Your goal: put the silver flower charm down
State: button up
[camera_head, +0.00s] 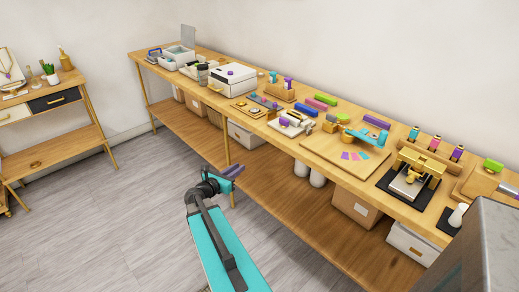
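My gripper (233,171) is at the end of my teal arm, over the floor in front of the long wooden workbench (316,158). Its dark purple fingers point to the upper right, toward the bench. They are too small here to tell whether they are open or shut, or whether anything is between them. I cannot make out the silver flower charm; any charm on the bench is too small to identify.
The bench carries a white box (233,80), a wooden board with coloured cards (350,155) and a gold press (416,173). Boxes, including a cardboard one (353,206), sit below. A side table (52,102) stands left. Grey floor (110,220) is clear.

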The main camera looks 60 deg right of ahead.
jog(key=s+a+f+m+y, duration=0.25)
jog(key=a+f+y, duration=0.35)
jog(key=a+f, duration=1.95)
jog(key=s+a+f+m+g+y, duration=0.1)
jog(key=s+a+f+m+y, duration=0.2)
jog(key=a, duration=0.6)
jog(key=s+a+f+m+g+y, duration=0.2)
jog(key=s+a+f+m+y, duration=0.1)
jog(key=s+a+m, duration=0.5)
jog(key=s+a+f+m+g+y, duration=0.2)
jog(key=s+a+m, duration=0.3)
jog(key=a, duration=0.5)
jog(key=shift+s+a+f+y, duration=0.15)
jog(key=shift+s+f+y, duration=0.5)
jog(key=shift+s+y, duration=0.25)
